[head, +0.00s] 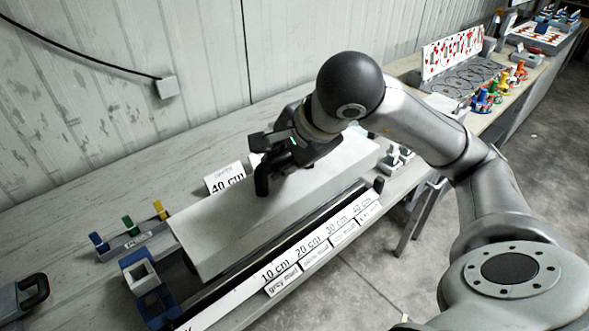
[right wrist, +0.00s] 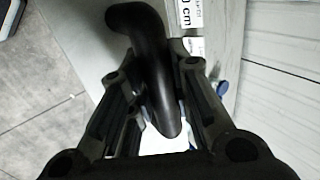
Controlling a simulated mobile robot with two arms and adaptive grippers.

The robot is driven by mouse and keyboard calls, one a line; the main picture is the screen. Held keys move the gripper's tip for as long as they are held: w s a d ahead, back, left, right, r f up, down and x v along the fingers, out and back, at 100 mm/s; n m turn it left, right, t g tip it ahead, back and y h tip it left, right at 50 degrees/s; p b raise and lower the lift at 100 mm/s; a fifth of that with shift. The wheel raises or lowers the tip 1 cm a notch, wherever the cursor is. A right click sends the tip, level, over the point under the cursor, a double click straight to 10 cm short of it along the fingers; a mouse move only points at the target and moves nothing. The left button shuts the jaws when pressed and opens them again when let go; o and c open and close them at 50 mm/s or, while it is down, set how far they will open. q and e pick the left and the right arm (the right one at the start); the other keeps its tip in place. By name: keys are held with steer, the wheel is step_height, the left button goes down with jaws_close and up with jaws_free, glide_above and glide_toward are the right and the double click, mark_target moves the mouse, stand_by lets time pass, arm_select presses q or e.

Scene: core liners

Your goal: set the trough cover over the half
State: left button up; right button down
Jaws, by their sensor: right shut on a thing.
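The trough cover (head: 235,222) is a long pale grey box-like lid with a dark curved handle (head: 262,182) on top. My right gripper (head: 275,165) is shut on this handle, which also shows between the fingers in the right wrist view (right wrist: 150,70). The cover lies lengthwise along the trough (head: 290,243), whose dark front edge shows below it. The half is hidden under or behind the cover. I cannot tell whether the cover rests on the trough or hangs just above it.
A label strip (head: 300,256) marked 10 to 40 cm runs along the front. A blue and white block (head: 143,278) stands at the trough's left end. A rack with coloured tabs (head: 132,238) and a 40 cm card (head: 225,178) stand behind.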

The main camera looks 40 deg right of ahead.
steer(key=w+d+f, duration=0.1)
steer(key=w+d+p, duration=0.1)
steer(key=w, duration=0.1)
steer(key=w+d+f, duration=0.1)
steer(key=w+d, duration=0.1)
steer(key=shift+w+f, duration=0.1)
steer(key=shift+f, duration=0.25)
steer(key=w+d+f+p, duration=0.2)
steer(key=w+f+p, duration=0.1)
steer(key=f, duration=0.6)
steer(key=shift+w+d, duration=0.3)
steer(key=shift+w, duration=0.05)
steer(key=shift+f+b, duration=0.6)
steer(key=shift+b, duration=0.1)
steer(key=c, duration=1.3)
jaws_free()
